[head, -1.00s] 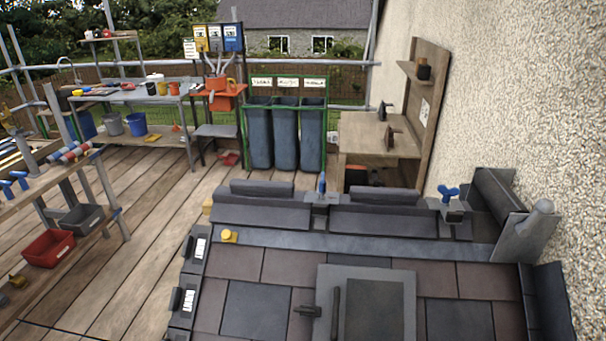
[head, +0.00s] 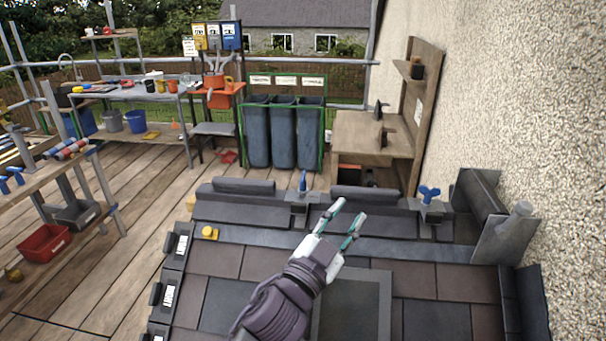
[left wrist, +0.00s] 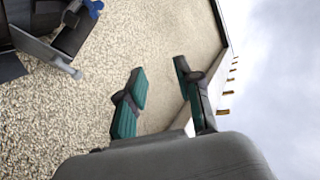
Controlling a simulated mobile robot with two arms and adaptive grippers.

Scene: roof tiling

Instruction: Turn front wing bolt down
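Two blue wing bolts stand upright on grey clamps along the roof ridge. One (head: 303,181) is left of centre with its wings edge-on; the other (head: 429,194) is near the wall with wings spread. I cannot tell which counts as front. My left gripper (head: 351,209) is open and empty over the slates, between the two bolts in the picture and touching neither. In the left wrist view its fingers (left wrist: 160,70) stand apart against the wall, and a blue part (left wrist: 93,5), seemingly a wing bolt, is cut off at top left. My right gripper is out of view.
Dark ridge tiles (head: 250,214) lie along the ridge beside the clamps. A grey flashing piece (head: 505,240) stands by the pebbled wall (head: 520,120) at right. A yellow knob (head: 209,232) sits at the roof's left. Green-framed bins (head: 284,135) and a wooden bench (head: 365,140) stand behind.

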